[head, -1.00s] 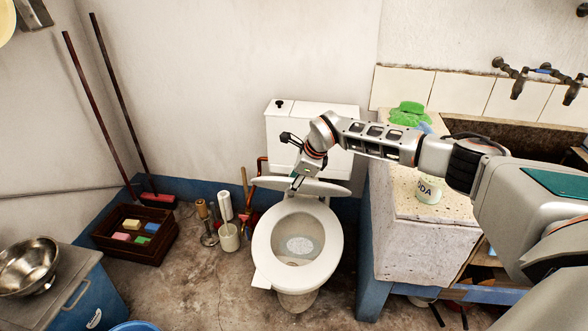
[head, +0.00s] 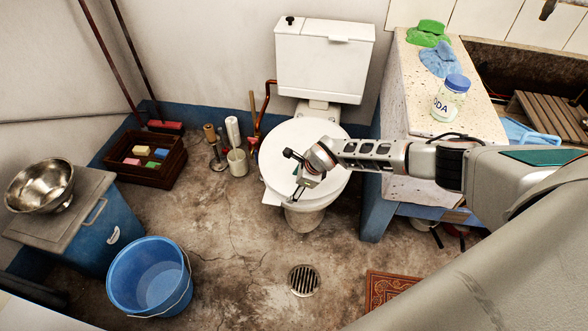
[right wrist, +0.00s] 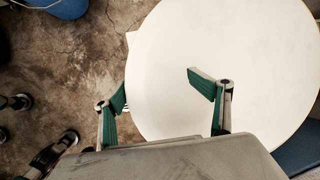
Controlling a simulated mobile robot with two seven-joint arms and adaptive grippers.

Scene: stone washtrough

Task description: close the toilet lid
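The white toilet lid (head: 290,150) lies flat over the bowl in the head view, covering the seat and the opening. It also fills much of the right wrist view (right wrist: 250,50). The toilet (head: 322,65) stands against the wall with its cistern behind the lid. My right gripper (head: 298,196) is over the front part of the lid. In the right wrist view its two green-padded fingers (right wrist: 160,92) are spread apart with nothing between them. Whether a finger touches the lid, I cannot tell. My left gripper is not in view.
A blue bucket (head: 150,277) and a blue cabinet with a steel bowl (head: 40,186) stand at the left. A crate of sponges (head: 145,158) and brushes stand left of the toilet. The stone counter (head: 405,85) is close on the right, with a jar (head: 450,98).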

